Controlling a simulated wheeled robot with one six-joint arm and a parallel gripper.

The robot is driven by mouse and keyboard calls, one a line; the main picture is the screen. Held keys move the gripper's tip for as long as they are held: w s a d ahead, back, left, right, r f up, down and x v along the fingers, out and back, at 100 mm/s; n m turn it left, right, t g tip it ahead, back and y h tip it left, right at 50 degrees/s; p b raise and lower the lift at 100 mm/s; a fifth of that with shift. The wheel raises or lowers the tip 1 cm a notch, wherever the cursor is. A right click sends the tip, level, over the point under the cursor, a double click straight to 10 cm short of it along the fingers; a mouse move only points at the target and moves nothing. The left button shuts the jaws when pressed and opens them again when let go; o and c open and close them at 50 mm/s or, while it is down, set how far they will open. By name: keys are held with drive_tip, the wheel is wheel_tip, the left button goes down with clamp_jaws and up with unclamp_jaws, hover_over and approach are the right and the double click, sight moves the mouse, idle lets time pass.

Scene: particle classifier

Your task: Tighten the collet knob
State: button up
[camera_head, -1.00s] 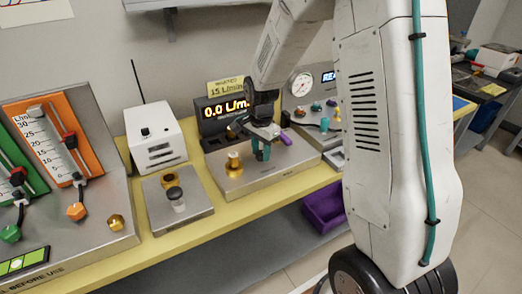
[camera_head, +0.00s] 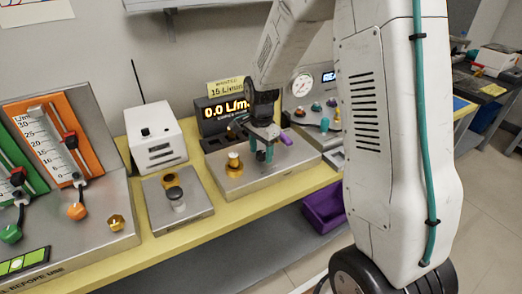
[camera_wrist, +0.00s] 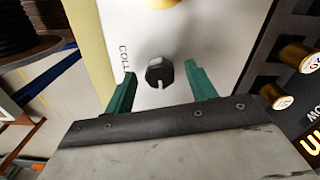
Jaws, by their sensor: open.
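The collet knob (camera_wrist: 159,73) is a small black knob with a pale notch, set in a light panel beside partly hidden lettering that starts "COLL". In the wrist view it lies between and a little beyond the two teal fingers of my gripper (camera_wrist: 160,90), with a gap on each side. My gripper is open and empty. In the head view my gripper (camera_head: 263,152) points down over the metal box (camera_head: 240,187); the collet knob is hidden there behind the fingers.
A brass fitting (camera_head: 234,163) stands left of my gripper on the same box, and a purple lever (camera_head: 286,138) is to its right. The display (camera_head: 225,108) reading 0.0 stands behind. A dark-topped vial (camera_head: 175,198) stands on the neighbouring metal plate. A purple bin (camera_head: 322,208) sits below the bench.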

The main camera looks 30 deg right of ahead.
sight(262, 154)
wheel_tip(262, 154, up, 8)
drive_tip(key=shift+f, duration=0.1)
idle(0.4)
drive_tip(key=shift+s+f+n, duration=0.1)
drive_tip(key=shift+s+n, duration=0.25)
drive_tip(key=shift+n, duration=0.45)
drive_tip(key=s+a+r+n, duration=0.2)
drive_tip(key=s+r+n, duration=0.2)
drive_tip(key=s, duration=0.5)
drive_tip(key=s+a+r+n+t, duration=0.1)
drive_tip(key=s+r+n, duration=0.3)
drive_tip(key=s, duration=0.6)
drive_tip(key=s+a+r+n, duration=0.3)
drive_tip(key=s+r+n, duration=0.2)
drive_tip(key=s, duration=0.5)
drive_tip(key=shift+s+a+n, duration=0.15)
drive_tip(key=shift+s+n, duration=0.05)
drive_tip(key=shift+n, duration=0.2)
